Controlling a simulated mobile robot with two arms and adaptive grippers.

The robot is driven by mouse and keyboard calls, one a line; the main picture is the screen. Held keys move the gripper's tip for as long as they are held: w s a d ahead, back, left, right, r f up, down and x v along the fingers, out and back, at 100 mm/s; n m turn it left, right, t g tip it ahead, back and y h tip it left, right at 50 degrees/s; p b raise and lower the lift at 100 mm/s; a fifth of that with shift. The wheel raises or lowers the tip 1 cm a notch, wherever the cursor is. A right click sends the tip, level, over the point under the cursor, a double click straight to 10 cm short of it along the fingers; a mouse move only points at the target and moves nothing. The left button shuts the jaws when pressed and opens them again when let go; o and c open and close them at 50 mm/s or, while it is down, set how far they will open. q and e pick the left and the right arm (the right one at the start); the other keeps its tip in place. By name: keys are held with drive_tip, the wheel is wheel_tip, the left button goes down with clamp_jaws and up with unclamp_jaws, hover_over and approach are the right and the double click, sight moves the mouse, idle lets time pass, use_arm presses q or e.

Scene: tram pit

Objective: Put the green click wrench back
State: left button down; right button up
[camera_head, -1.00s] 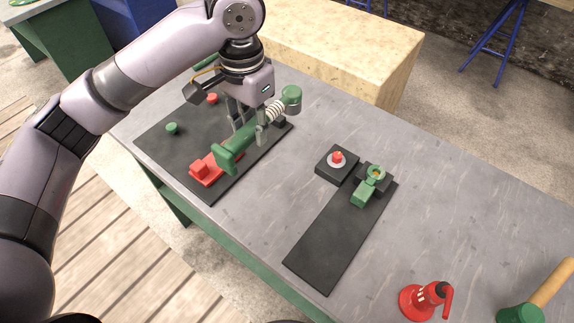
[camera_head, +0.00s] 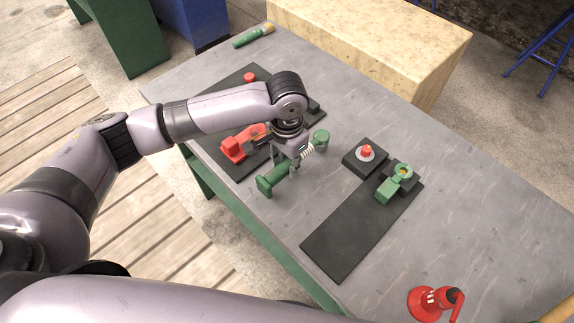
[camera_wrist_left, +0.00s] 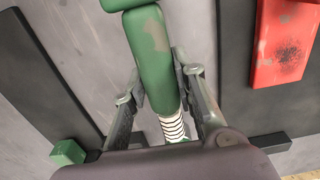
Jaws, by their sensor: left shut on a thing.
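The green click wrench (camera_head: 278,181) has a green handle, a pale coiled spring and a round green head. In the head view it is over the bare grey bench between the two dark mats; I cannot tell whether it touches the bench. My left gripper (camera_head: 296,163) is shut on its middle from above. In the left wrist view the wrench (camera_wrist_left: 151,55) lies between the two fingers (camera_wrist_left: 160,95), and its spring shows low in the picture, partly hidden by the gripper. My right gripper is not in view.
The left dark mat (camera_head: 229,89) bears red parts (camera_head: 238,148). A red tool (camera_head: 432,303) stands at front right. A green tool (camera_head: 246,39) lies at the back left.

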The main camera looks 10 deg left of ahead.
sight(286, 159)
use_arm(q)
drive_tip(key=shift+f+p, duration=0.4)
drive_tip(key=shift+f, duration=0.5)
drive_tip(key=c, duration=1.3)
unclamp_jaws()
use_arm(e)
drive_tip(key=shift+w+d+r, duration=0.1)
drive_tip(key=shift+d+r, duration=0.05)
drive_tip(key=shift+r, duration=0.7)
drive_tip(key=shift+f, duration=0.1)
use_arm(q)
drive_tip(key=shift+f+b, duration=0.2)
drive_tip(key=shift+b, duration=0.25)
drive_tip(key=shift+f+b, duration=0.25)
drive_tip(key=shift+b, duration=0.25)
drive_tip(key=r, duration=0.1)
drive_tip(key=r+b, duration=0.1)
drive_tip(key=r, duration=0.3)
drive_tip(key=shift+w+a+r+b, duration=0.1)
drive_tip(key=shift+w+r+b, duration=0.05)
drive_tip(key=shift+w+b, duration=0.25)
wheel_tip(286, 159, up, 13)
drive_tip(key=b, duration=0.1)
drive_tip(key=shift+f, duration=0.2)
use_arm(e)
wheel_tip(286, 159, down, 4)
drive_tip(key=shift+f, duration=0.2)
